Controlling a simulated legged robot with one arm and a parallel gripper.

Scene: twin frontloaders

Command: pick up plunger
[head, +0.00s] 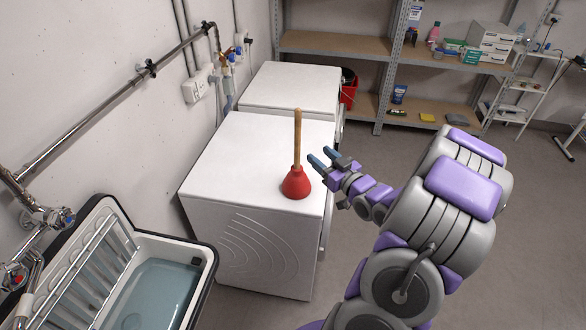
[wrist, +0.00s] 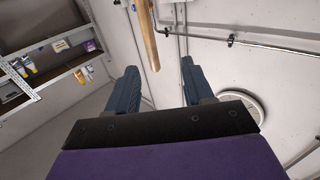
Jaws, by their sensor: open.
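The plunger (head: 296,172) stands upright on the near white washing machine (head: 255,145), red rubber cup down and wooden handle up. My gripper (head: 322,160) is to the right of the handle in the head view, fingers pointing toward it, open and apart from it as far as I can tell. In the wrist view the wooden handle (wrist: 147,38) shows ahead, at the top between the two fingers of my gripper (wrist: 158,85). The red cup is out of the wrist view.
A second white machine (head: 290,88) stands behind the first. A sink with water (head: 150,290) is at the lower left. Pipes (head: 150,70) run along the left wall. A red bucket (head: 348,88) and a metal shelf (head: 335,45) are at the back.

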